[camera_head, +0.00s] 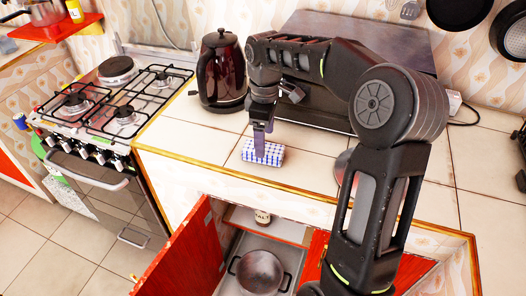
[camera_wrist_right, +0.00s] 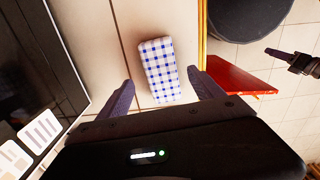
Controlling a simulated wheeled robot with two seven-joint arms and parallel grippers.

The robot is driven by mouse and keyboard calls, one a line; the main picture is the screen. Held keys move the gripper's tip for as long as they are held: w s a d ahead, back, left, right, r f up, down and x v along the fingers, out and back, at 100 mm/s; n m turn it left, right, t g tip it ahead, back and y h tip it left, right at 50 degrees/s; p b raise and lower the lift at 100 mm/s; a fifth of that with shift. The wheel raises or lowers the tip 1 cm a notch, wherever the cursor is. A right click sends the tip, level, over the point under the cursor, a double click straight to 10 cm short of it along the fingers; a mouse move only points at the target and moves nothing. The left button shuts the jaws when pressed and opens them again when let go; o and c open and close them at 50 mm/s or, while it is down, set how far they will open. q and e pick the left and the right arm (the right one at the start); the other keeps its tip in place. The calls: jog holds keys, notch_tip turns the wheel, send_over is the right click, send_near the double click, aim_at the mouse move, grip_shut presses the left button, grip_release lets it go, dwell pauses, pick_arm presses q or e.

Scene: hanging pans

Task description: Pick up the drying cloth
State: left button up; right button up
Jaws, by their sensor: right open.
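The drying cloth (camera_head: 270,152) is a folded white bundle with a blue check, lying on the tiled counter. In the right wrist view the cloth (camera_wrist_right: 158,68) lies just ahead of the fingertips, between their lines. My right gripper (camera_head: 261,146) points down at the cloth and partly covers it. In the wrist view my right gripper (camera_wrist_right: 161,84) has its fingers spread wide with nothing held. Contact with the cloth cannot be told. What looks like my left gripper (camera_wrist_right: 288,58) shows at the right of the wrist view, too small to judge its jaws.
A dark red kettle (camera_head: 222,72) stands left of the cloth, and a dark oven-like box (camera_head: 318,105) stands behind it. A gas stove (camera_head: 118,100) is farther left. Below the counter's front edge, a red cabinet door (camera_head: 178,258) is open, with a pot (camera_head: 260,272) inside.

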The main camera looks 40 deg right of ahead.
notch_tip(320, 180, down, 5)
jog(key=shift+s+a+r, duration=0.1)
jog(key=shift+r, duration=0.1)
jog(key=shift+c, duration=0.6)
jog(key=c, duration=1.3)
